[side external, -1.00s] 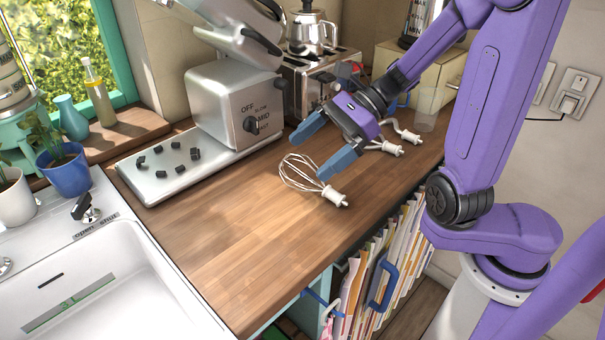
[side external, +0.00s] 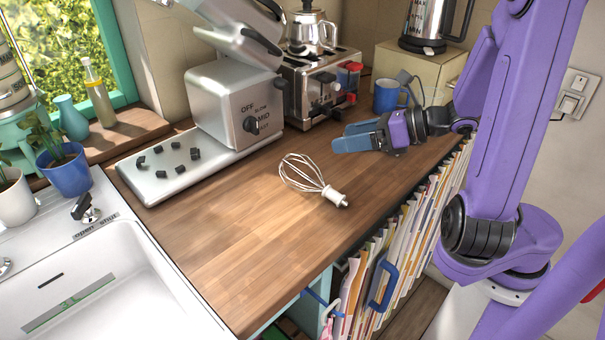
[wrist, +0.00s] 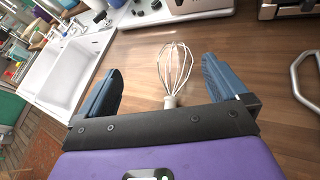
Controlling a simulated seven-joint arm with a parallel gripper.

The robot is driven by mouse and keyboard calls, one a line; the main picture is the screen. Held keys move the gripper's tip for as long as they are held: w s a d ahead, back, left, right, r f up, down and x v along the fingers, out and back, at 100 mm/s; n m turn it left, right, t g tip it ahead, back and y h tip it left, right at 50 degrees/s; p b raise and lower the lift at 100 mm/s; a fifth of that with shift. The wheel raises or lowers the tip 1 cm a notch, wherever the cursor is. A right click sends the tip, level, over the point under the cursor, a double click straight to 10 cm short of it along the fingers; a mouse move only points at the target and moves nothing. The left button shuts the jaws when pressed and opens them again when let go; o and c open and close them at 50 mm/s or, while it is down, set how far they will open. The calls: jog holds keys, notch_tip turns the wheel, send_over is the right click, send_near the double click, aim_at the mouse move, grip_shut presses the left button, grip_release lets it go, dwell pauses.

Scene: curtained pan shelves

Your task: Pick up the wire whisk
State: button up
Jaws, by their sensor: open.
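The wire whisk (side external: 303,173) lies on the wooden counter (side external: 230,230), its wire loops toward the mixer and its white hub toward the front edge. My gripper (side external: 338,140) is to the right of the whisk, low over the counter and apart from it, with blue fingers pointing left. In the wrist view the whisk (wrist: 175,65) lies beyond and between the two spread fingers of my gripper (wrist: 162,85), its hub nearest me. The gripper is open and empty.
A mixer (side external: 235,105) stands on a metal base with several dark knobs. A toaster (side external: 318,85), a blue mug (side external: 390,95) and a kettle on a box (side external: 415,70) stand behind. A sink (side external: 100,285) is at left. Counter around the whisk is clear.

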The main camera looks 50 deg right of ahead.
send_near(317, 174)
jog(key=w+f, duration=0.2)
jog(key=w, duration=0.1)
jog(key=shift+a, duration=0.2)
jog(key=shift+x, duration=3.65)
jog(key=c, duration=1.1)
